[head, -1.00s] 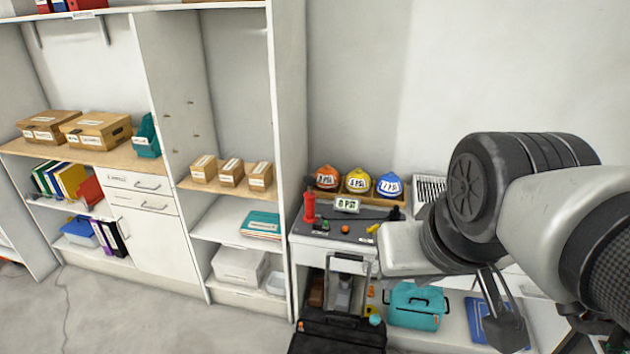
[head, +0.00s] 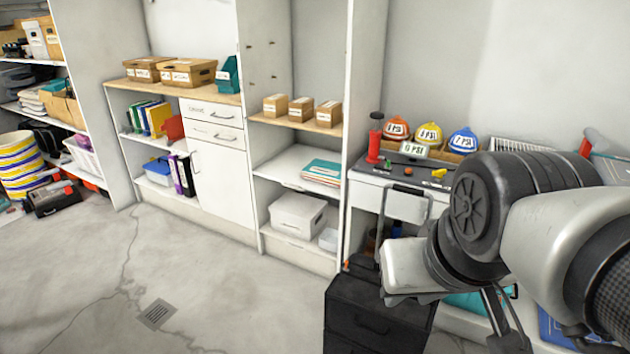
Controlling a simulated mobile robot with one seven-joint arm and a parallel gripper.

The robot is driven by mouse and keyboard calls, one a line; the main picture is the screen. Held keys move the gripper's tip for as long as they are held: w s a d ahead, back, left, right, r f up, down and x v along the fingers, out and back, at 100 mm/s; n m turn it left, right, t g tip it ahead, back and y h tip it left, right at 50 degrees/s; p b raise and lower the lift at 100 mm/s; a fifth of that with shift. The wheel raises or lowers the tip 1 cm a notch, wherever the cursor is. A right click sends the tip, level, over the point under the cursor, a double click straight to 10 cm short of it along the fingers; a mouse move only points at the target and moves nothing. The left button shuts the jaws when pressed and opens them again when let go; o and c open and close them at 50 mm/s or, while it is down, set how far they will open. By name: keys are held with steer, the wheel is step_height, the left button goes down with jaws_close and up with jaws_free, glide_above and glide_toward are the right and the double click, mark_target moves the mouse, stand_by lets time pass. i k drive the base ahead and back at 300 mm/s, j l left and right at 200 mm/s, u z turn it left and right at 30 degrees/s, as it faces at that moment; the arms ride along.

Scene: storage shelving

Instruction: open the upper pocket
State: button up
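A black wheeled case (head: 378,318) with a raised grey pull handle (head: 405,188) stands on the floor at the bottom centre-right, in front of the workbench. Its near side has a dark grip. No opened pocket shows on it, and its right part is hidden by my arm. My gripper (head: 503,318) hangs at the lower right, to the right of the case and apart from it in the picture. Its fingers are partly cut off by the bottom edge, and I cannot tell if they are open. I see nothing held in them.
The workbench (head: 362,176) behind the case carries a red pump (head: 375,140) and orange, yellow and blue helmets. White shelving with a drawer cabinet (head: 221,180) stands left of it. Open concrete floor (head: 215,280) with a drain grate (head: 156,314) lies to the left.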

mark_target(354, 310)
steer(key=j+z, duration=0.3)
steer(key=j, duration=0.35)
steer(key=i+j+z, duration=0.2)
steer(key=j, duration=0.2)
steer(key=i, duration=0.4)
steer(key=l+z, duration=0.35)
steer(key=z, duration=0.15)
steer(key=l+z, duration=0.3)
steer(key=z, duration=0.15)
